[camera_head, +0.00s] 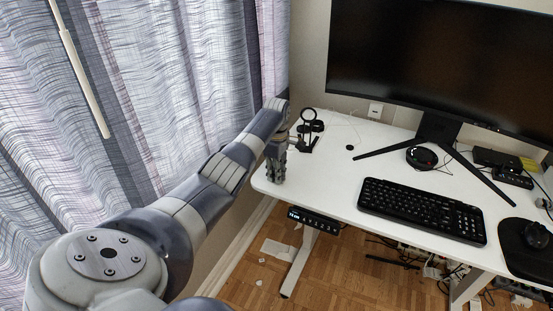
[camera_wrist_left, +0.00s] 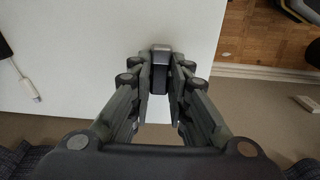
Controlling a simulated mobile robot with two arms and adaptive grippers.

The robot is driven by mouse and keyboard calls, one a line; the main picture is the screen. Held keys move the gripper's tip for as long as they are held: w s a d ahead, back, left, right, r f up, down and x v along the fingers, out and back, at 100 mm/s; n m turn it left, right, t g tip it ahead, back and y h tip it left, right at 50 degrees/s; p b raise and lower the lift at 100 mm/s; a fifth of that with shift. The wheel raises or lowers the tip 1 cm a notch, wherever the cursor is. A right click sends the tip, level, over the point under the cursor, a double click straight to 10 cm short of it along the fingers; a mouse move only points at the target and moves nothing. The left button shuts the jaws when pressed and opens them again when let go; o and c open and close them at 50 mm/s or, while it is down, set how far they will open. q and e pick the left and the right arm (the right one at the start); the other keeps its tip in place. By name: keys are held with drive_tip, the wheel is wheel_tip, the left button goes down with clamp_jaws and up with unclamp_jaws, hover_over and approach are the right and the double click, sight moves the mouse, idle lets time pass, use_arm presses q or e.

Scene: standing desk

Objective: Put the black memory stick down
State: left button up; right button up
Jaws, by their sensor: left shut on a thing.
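The black memory stick (camera_wrist_left: 160,72) shows in the left wrist view between the two fingertips of my left gripper (camera_wrist_left: 160,82). It is dark with a grey metal end. My left gripper is shut on it. In the head view my left gripper (camera_head: 275,172) points down at the left end of the white desk (camera_head: 330,180), close to its edge. The stick cannot be made out there. From these views I cannot tell whether the stick touches the desk top. My right gripper is not in view.
A black stand with a ring (camera_head: 308,130) is just right of my left gripper. A black keyboard (camera_head: 420,208), a mouse (camera_head: 537,235) on a dark pad and a large monitor (camera_head: 440,70) take up the right side. The desk between gripper and keyboard is clear. A curtain (camera_head: 180,90) hangs at left.

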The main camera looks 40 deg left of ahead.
use_arm(q)
drive_tip(key=shift+f, duration=0.1)
drive_tip(key=o, duration=0.7)
wheel_tip(320, 180, up, 12)
drive_tip(key=shift+r, duration=0.15)
drive_tip(key=shift+s, duration=0.1)
idle(0.6)
